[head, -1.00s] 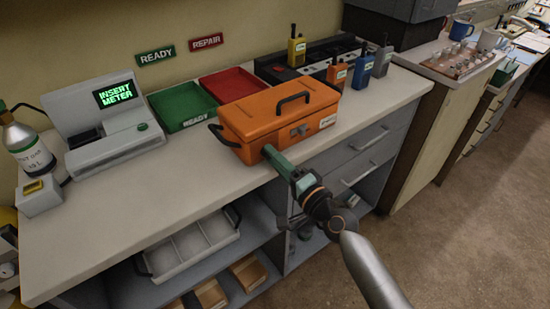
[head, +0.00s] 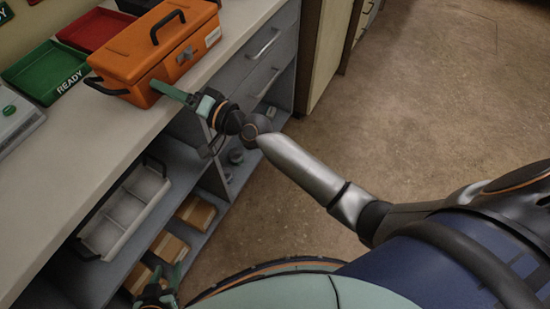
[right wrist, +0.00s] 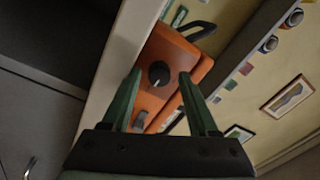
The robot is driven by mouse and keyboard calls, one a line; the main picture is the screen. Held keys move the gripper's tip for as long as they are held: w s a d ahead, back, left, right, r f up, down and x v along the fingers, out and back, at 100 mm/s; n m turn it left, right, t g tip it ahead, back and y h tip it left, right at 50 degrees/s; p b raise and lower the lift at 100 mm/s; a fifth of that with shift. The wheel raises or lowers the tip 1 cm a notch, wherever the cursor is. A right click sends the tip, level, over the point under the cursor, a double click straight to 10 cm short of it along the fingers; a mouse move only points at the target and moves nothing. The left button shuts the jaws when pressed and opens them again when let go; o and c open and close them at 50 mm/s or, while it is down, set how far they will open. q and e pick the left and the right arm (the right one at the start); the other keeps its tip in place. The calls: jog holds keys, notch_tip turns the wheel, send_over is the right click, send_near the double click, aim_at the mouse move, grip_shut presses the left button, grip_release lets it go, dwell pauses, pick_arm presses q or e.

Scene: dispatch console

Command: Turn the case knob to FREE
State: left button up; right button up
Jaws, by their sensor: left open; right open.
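The orange case (head: 150,52) with black handles sits on the counter at the upper left of the head view. In the right wrist view, a round black knob (right wrist: 158,73) shows on the orange case face (right wrist: 178,52). My right gripper (head: 168,92) is by the front of the case. In the right wrist view, its two green fingers (right wrist: 160,77) are open, spread to either side of the knob, with nothing held. I cannot read a FREE mark or the knob's setting. My left gripper (head: 162,284) is open and empty, low at the shelf unit's front.
A white divided tray (head: 98,240) and brown boxes (head: 196,213) are on the shelves below. Drawers (head: 250,60) are right of my right gripper. The floor (head: 400,100) is clear.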

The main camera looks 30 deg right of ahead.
jog(key=s+d+n, duration=0.8)
jog(key=s+n, duration=0.2)
jog(key=n, duration=0.6)
jog(key=s+d+f+m+g+h+p, duration=0.2)
jog(key=s+f, duration=0.4)
jog(key=f, duration=0.3)
jog(key=s+d+f+m+g+h+p, duration=0.2)
jog(key=s+d+f+m+h+p, duration=0.1)
jog(key=s+f, duration=0.4)
jog(key=shift+s+d+f+m+h, duration=0.15)
jog(key=shift+d+f+m+h, duration=0.75)
jog(key=shift+m+h, duration=0.35)
jog(key=shift+m+g+h, duration=0.45)
jog(key=shift+g+h, duration=0.2)
jog(key=shift+g, duration=0.05)
jog(key=s, duration=0.1)
jog(key=s+d+f+p, duration=0.1)
jog(key=s, duration=0.1)
jog(key=s+f, duration=0.1)
jog(key=shift+s+d+f+p, duration=0.25)
jog(key=shift+s+d+p, duration=0.05)
jog(key=shift+d, duration=0.05)
